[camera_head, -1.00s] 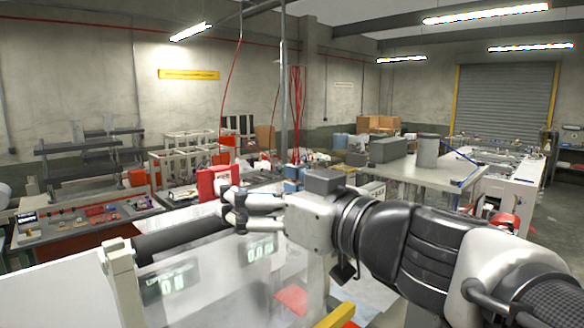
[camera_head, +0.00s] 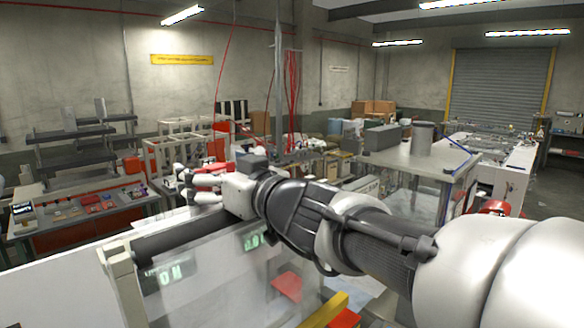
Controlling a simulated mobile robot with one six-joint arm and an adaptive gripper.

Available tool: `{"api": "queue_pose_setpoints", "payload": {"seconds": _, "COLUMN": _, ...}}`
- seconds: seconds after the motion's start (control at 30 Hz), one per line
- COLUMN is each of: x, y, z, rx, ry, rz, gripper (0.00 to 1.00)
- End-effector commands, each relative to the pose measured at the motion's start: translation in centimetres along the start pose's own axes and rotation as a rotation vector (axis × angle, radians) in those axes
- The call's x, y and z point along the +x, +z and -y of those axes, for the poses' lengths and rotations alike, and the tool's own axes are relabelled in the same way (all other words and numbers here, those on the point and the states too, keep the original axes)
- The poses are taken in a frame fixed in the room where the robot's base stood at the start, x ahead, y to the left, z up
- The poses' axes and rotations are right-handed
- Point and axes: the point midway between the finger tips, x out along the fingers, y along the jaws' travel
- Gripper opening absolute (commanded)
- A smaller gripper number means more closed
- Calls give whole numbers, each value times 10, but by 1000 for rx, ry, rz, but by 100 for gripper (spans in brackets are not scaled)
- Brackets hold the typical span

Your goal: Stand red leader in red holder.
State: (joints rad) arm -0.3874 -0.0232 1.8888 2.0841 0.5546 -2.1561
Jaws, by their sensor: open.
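My gripper (camera_head: 197,184) is at the left centre of the head view, at the end of my arm reaching in from the right. Its pale fingers point left, apart and with nothing visible between them. It appears above or beyond the dark roller of the clear-panelled bench. Red shapes (camera_head: 216,148) show just behind and above it, partly hidden by it. I cannot tell which red thing is the leader or which is the holder. Small red pieces (camera_head: 90,199) lie on the left bench, too small to identify.
A clear panel (camera_head: 205,275) with green displays and a dark roller (camera_head: 172,236) fill the near foreground. A red flat piece (camera_head: 288,285) shows through or beside the panel. A yellow bar (camera_head: 325,312) is at the bottom. A grey table (camera_head: 400,157) stands right of centre.

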Motion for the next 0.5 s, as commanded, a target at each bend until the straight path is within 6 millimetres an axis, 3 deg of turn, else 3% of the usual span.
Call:
{"api": "queue_pose_setpoints", "payload": {"seconds": 0.07, "x": 0, "y": 0, "z": 0, "rx": 0, "ry": 0, "rz": 0, "gripper": 89}}
{"api": "queue_pose_setpoints", "payload": {"seconds": 0.5, "x": 0, "y": 0, "z": 0, "rx": 0, "ry": 0, "rz": 0, "gripper": 60}}
